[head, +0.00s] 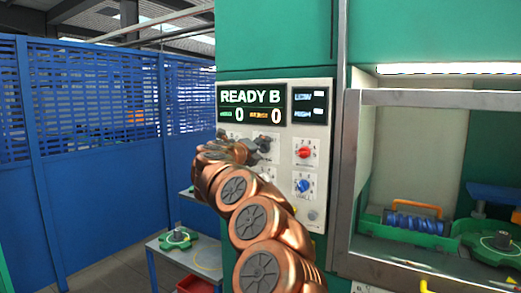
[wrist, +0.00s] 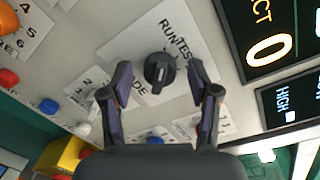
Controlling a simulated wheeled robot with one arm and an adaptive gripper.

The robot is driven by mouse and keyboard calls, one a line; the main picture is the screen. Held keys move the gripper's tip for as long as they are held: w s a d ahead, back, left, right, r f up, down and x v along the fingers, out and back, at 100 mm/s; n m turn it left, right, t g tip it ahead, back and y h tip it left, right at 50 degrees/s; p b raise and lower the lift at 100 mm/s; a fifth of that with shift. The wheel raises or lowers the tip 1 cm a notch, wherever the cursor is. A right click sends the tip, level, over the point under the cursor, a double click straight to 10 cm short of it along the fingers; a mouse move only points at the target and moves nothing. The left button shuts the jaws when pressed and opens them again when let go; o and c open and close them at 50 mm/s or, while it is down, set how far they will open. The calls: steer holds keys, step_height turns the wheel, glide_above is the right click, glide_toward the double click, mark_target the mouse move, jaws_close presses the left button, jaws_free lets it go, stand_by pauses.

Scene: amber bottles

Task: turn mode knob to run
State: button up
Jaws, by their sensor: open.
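The mode knob (wrist: 158,72) is black and round with a raised grip bar. It sits on a white label with the words RUN and TEST and the letters DE. I cannot tell for sure which word it points at. My gripper (wrist: 160,68) is open, with one finger on each side of the knob in the wrist view and gaps between fingers and knob. In the head view my gripper (head: 238,150) is in front of the control panel (head: 322,140), below the display. A black knob (head: 264,144) shows just right of it there.
The display (head: 250,105) reads READY B with two zeros. A red knob (head: 305,152) and a blue knob (head: 303,186) are on the panel to the right. An open machine bay (head: 440,97) is further right. A blue fence (head: 90,150) and a low table (head: 160,243) are left.

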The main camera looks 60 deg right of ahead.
steer(key=s+a, duration=0.1)
steer(key=a, duration=1.1)
steer(key=shift+r, duration=0.35)
steer(key=shift+d, duration=0.1)
